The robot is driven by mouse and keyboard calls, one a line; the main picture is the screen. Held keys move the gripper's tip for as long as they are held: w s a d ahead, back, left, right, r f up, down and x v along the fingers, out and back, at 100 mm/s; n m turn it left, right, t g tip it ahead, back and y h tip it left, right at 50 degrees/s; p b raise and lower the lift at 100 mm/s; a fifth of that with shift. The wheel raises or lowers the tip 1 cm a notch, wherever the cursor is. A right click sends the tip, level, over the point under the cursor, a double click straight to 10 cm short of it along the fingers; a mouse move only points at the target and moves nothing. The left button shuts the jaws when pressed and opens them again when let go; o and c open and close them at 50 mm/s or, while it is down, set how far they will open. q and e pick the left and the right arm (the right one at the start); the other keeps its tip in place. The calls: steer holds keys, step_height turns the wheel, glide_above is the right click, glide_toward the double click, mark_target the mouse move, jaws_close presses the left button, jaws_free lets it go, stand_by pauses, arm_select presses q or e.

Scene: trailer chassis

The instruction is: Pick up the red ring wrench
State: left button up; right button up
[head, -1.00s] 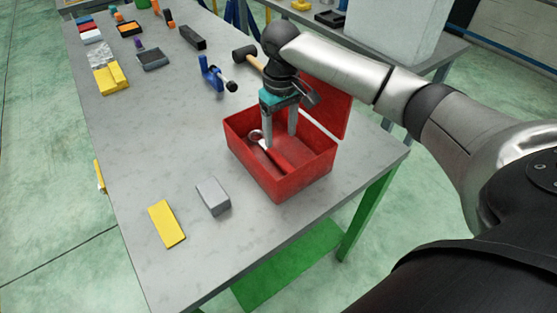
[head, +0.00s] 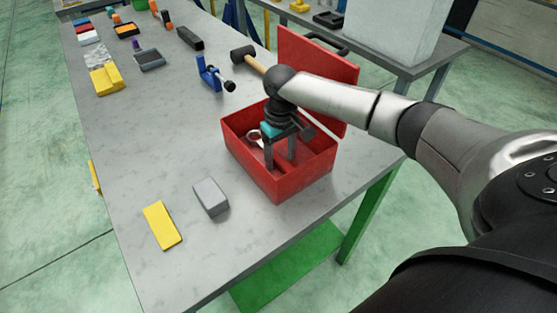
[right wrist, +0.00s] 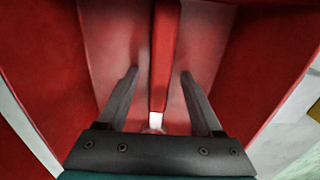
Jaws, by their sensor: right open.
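The red ring wrench lies inside the open red toolbox (head: 303,187); its silver ring end (head: 255,137) shows at the left of my gripper in the head view. In the right wrist view the wrench's red handle (right wrist: 165,55) runs up the middle of the picture. My right gripper (head: 280,167) is open and points down into the box. In the right wrist view its fingers (right wrist: 158,80) stand apart, one on each side of the handle, with gaps on both sides. The fingers and wrist hide part of the wrench in the head view. My left gripper is not in view.
The toolbox walls surround my gripper closely, and its raised lid (head: 318,75) stands behind. A yellow block (head: 162,225) and a grey block (head: 211,197) lie in front. A mallet (head: 245,56) and a blue clamp (head: 210,74) lie beyond the box.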

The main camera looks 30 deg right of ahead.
jaws_close()
stand_by(0.3)
steer(key=shift+r, duration=0.1)
